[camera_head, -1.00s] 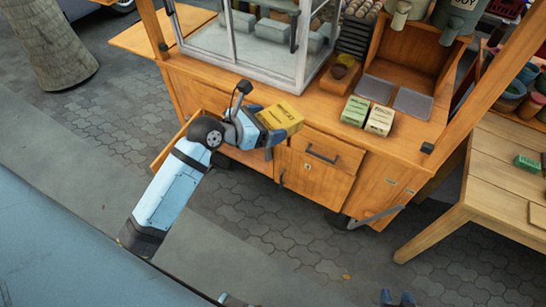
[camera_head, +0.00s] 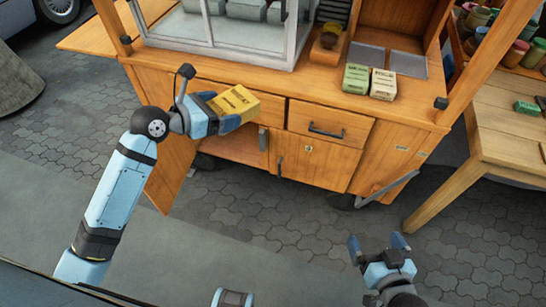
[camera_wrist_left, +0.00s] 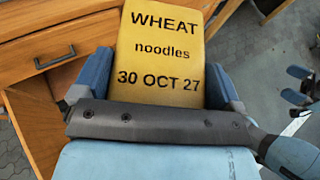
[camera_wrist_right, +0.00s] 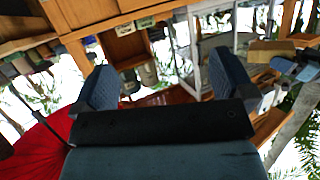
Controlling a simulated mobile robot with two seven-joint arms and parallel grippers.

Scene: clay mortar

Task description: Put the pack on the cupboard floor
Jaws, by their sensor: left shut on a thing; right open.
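A yellow pack (camera_head: 234,104) is held in my left gripper (camera_head: 218,112), in front of the cart's upper left front. In the left wrist view the pack (camera_wrist_left: 160,52) reads "WHEAT noodles 30 OCT 27" and sits between both fingers. The cupboard (camera_head: 235,146) is the opening low in the cart's front, below the pack. Its left door (camera_head: 172,168) hangs open toward me; part of the interior is hidden by my arm. My right gripper (camera_head: 378,247) is open and empty, low over the pavement; its fingers (camera_wrist_right: 165,88) stand apart in its wrist view.
The wooden cart has a glass case (camera_head: 225,30) on top, with a green box (camera_head: 356,78) and a cream box (camera_head: 383,84) on the counter. A drawer (camera_head: 330,124) is at its front right. A wooden table (camera_head: 505,140) stands right. Paving in front is clear.

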